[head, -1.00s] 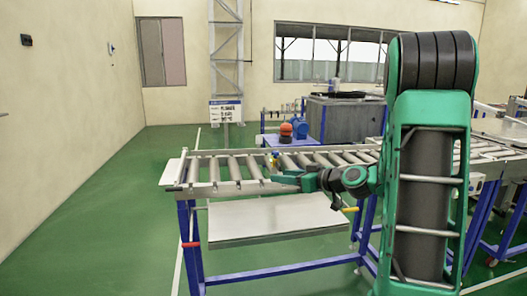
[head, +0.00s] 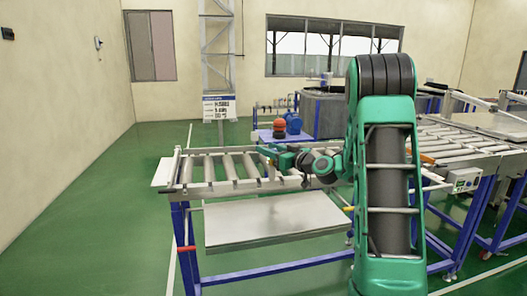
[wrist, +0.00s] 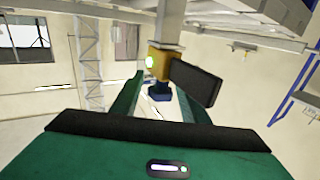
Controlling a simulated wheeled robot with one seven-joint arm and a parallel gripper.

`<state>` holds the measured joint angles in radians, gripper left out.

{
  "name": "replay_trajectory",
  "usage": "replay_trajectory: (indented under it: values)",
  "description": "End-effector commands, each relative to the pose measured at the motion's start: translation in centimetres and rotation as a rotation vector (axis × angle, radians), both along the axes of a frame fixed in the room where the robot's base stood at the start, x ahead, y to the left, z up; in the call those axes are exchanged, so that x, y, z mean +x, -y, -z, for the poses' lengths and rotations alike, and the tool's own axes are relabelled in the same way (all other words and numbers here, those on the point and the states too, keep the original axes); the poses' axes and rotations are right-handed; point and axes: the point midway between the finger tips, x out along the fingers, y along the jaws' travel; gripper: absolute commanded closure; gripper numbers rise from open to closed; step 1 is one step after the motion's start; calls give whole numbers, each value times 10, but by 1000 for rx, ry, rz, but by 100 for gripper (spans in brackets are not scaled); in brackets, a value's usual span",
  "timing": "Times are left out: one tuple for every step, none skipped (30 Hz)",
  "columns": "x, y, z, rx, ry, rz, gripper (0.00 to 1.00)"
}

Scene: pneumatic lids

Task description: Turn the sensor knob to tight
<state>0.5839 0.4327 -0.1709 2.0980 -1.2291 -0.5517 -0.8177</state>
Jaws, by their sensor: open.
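The sensor (wrist: 158,62) shows in the wrist view as a small yellow body with a lit green light, on a grey post. A dark block juts from its right side. A blue knob-like part (wrist: 159,91) is at its lower end, between the fingers of my gripper (wrist: 156,103). The fingers are apart, and I cannot tell whether they touch the blue part. In the head view my gripper (head: 264,150) is over the left part of the roller conveyor (head: 228,166). The sensor is tiny and hard to make out there.
The conveyor's front rail (head: 230,187) runs below my gripper. A grey panel (head: 275,218) hangs under it on the blue frame. Behind stand a red-orange object (head: 279,127) and a blue one (head: 293,123). A control box (head: 465,181) is at right. The floor at left is clear.

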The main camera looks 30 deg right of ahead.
Motion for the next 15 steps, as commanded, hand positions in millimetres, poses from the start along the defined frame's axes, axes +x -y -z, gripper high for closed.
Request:
replay_trajectory:
  values:
    - [5, -2, 0, 1, 0, -2, 59]
    - [8, -2, 0, 0, 0, -1, 59]
    - [11, -2, 0, -1, 0, -1, 59]
    - [12, -3, 0, 0, 0, 0, 59]
    - [14, -3, 0, 1, 1, 0, 59]
    - [15, -3, 0, 1, 1, 0, 59]
    - [16, -4, 0, 1, 1, 0, 59]
    - [16, -4, 0, 1, 1, 0, 59]
    - [17, -4, 0, 1, 1, 0, 59]
    - [17, -4, 0, 1, 1, 0, 59]
    - [17, -4, 0, 1, 1, 1, 59]
    - [17, -3, 0, 1, 0, 1, 59]
    - [17, -3, 0, 1, 0, 1, 59]
    - [17, -3, 0, 1, 0, 1, 59]
    - [17, -3, 0, 1, 0, 1, 59]
